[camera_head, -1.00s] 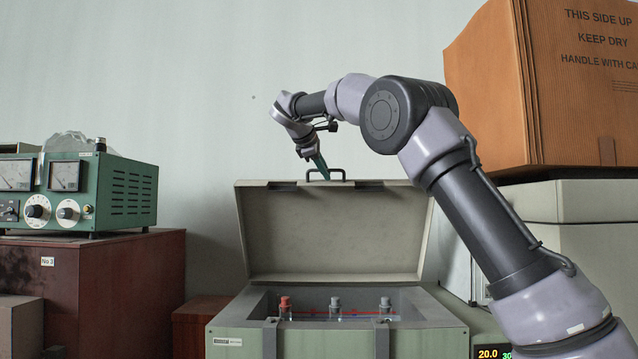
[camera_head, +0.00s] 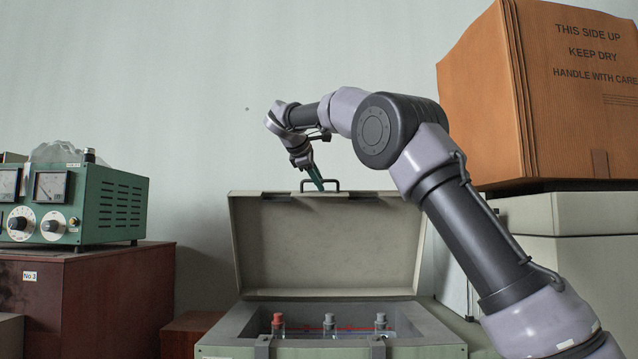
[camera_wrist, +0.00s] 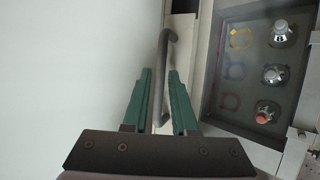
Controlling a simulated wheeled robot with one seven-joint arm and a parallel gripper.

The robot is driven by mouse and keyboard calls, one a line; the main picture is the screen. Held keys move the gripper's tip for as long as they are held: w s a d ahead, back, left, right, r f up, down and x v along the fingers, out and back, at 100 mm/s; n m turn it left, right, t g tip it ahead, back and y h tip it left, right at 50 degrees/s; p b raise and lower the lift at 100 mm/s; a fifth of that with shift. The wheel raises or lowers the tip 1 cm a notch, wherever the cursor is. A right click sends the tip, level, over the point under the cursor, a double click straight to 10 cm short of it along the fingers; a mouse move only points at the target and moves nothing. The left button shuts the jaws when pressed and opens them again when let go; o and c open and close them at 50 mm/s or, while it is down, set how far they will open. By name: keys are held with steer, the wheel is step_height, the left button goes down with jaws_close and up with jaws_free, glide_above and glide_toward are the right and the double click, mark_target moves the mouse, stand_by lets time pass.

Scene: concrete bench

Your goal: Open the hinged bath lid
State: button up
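The bath (camera_head: 225,350) is a pale green box with a grey inner basin. Its hinged lid (camera_head: 330,245) stands raised, roughly upright at the back, with its pale inner face towards the head camera. A dark bar handle (camera_head: 334,182) sits on the lid's upper edge. My gripper (camera_head: 318,186) is at this handle, pointing down. In the wrist view, the green fingers of my gripper (camera_wrist: 160,73) stand apart on either side of the handle (camera_wrist: 163,50), with gaps visible. Stoppered bottles stand in the basin, one red-capped (camera_head: 277,320) and two grey-capped (camera_head: 329,320).
A green instrument (camera_head: 105,205) stands on a brown cabinet (camera_head: 110,300) at the left. A large cardboard box (camera_head: 560,110) rests on a pale case (camera_head: 570,215) at the right, behind my arm.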

steer(key=v, duration=1)
steer(key=shift+s, duration=0.15)
steer(key=shift+r, duration=0.1)
steer(key=s+d+f+m+g+y, duration=0.1)
steer(key=s+d+f+m, duration=0.15)
steer(key=d, duration=0.45)
steer(key=s+d+f+m+g+y, duration=0.1)
steer(key=s+d+f+m+y, duration=0.15)
steer(key=d, duration=0.45)
steer(key=s+d+f+m+g+y, duration=0.1)
steer(key=s+d+f+m, duration=0.2)
steer(key=d, duration=0.4)
steer(key=s+d+f+m+y, duration=0.1)
steer(key=s+f+m, duration=0.4)
steer(key=s+f, duration=0.5)
steer(key=s+d+f+m+t+y, duration=0.1)
steer(key=s+d+f+m, duration=0.3)
steer(key=s+f, duration=0.6)
steer(key=s+m+y, duration=0.1)
steer(key=s+m, duration=0.1)
steer(key=s, duration=0.2)
steer(key=shift+f+m, duration=0.3)
steer(key=shift+w, duration=0.1)
